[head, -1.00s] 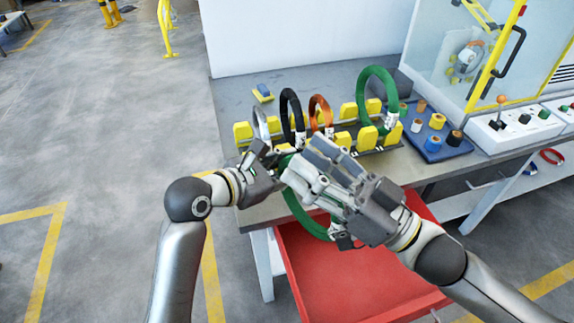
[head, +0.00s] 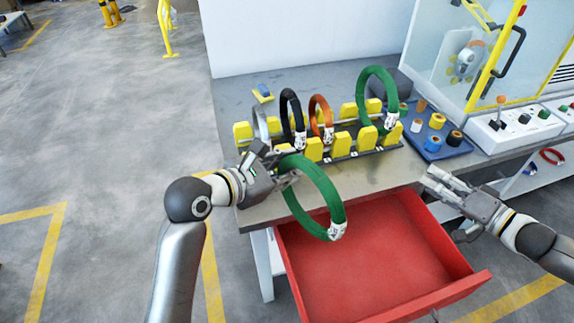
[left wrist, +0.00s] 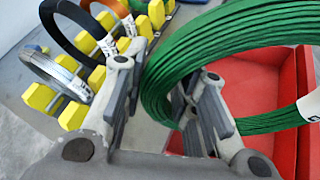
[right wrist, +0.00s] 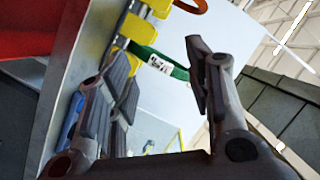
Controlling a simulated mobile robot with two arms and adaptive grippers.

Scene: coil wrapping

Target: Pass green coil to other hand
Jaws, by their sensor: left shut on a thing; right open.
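A green coil (head: 335,195) with a white label hangs tilted from my left gripper (head: 287,178), above the open red drawer and in front of the table edge. The left gripper is shut on its upper left rim; the coil also shows large between the fingers in the left wrist view (left wrist: 165,75). My right gripper (head: 440,185) is open and empty, to the right of the coil and apart from it, over the drawer's right side. Its spread fingers show in the right wrist view (right wrist: 155,85). A second green coil (head: 361,92) stands in the rack.
The rack with yellow blocks (head: 313,149) holds grey, black (head: 284,105) and orange (head: 313,108) coils. A blue tray (head: 432,153) of small spools lies to its right. The red drawer (head: 365,263) is open and empty below. A control box (head: 510,130) stands farther right.

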